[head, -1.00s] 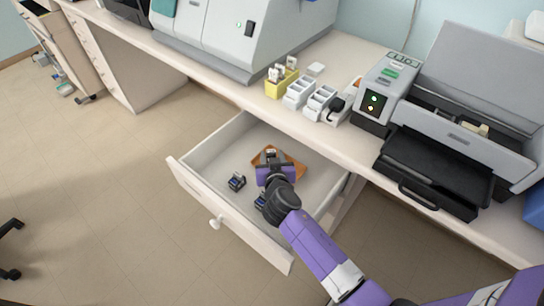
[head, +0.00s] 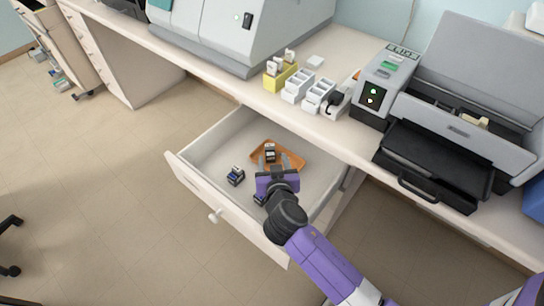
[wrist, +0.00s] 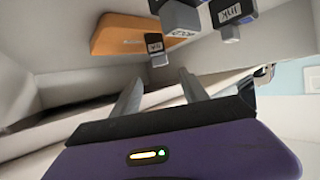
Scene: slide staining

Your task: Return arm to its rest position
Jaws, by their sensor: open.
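My gripper (head: 277,163) is open and empty, with its two grey fingers apart above the open drawer (head: 205,152). Its fingers also show in the wrist view (wrist: 160,82), with nothing between them. An orange tray (head: 293,161) lies in the drawer beyond the gripper, and a small dark bottle with a pale label (head: 270,151) stands on it. Another small bottle (head: 235,176) stands on the drawer floor to the left. A third (head: 259,199) is mostly hidden by my wrist.
The drawer front (head: 225,213) with its white knob lies left of my arm. The counter edge runs behind the drawer. On the counter are a yellow rack (head: 280,78), white racks (head: 298,86), a grey device with lights (head: 378,92) and a black tray with a handle (head: 430,165).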

